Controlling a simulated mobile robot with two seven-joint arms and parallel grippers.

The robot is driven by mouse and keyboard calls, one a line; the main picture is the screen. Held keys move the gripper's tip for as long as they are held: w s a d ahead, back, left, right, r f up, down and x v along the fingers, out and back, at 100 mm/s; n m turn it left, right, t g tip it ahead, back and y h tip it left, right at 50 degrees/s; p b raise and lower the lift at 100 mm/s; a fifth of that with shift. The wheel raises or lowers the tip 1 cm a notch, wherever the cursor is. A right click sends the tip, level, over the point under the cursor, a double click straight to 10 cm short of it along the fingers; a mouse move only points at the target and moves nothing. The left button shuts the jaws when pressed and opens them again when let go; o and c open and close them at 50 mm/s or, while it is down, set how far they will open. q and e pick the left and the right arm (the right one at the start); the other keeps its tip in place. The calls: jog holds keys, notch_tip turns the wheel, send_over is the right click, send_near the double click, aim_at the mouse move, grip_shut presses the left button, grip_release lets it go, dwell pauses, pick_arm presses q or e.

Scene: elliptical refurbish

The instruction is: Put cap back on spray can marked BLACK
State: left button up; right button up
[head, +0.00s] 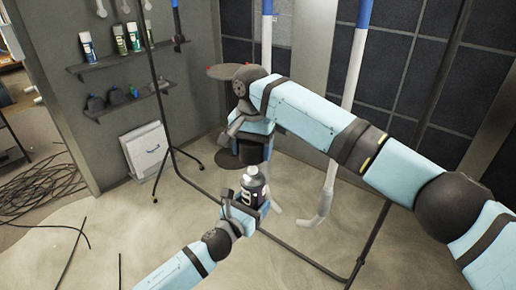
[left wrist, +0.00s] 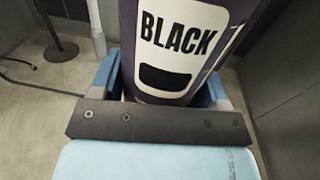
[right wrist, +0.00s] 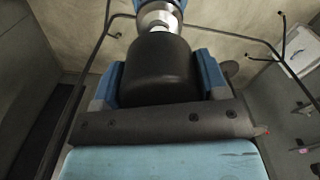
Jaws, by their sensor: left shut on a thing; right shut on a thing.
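A dark spray can (head: 254,191) with a pale metal top stands nearly upright in my left gripper (head: 246,205), which is shut around its body. In the left wrist view, the can (left wrist: 178,75) has a white label that reads BLACK. My right gripper (head: 254,150) is above the can and shut on a black cap (right wrist: 157,70). In the head view, the cap is partly hidden by the gripper and sits just above the can top. In the right wrist view, the can's pale top (right wrist: 158,18) shows beyond the cap; contact between them cannot be told.
A wall shelf (head: 120,60) at the left holds several spray cans, and a lower shelf (head: 130,101) holds dark caps. A thin black stand (head: 160,95) and a round dark table (head: 232,71) are behind the grippers. Cables (head: 45,185) lie on the floor at the left.

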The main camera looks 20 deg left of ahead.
aim_at(253, 168)
jog(key=shift+f, duration=2.8)
jog(key=shift+f, duration=0.65)
jog(key=o, duration=0.9)
jog(key=shift+o, duration=0.4)
jog(key=shift+r, duration=0.1)
jog(key=shift+r, duration=3.35)
jog(key=shift+s, duration=0.15)
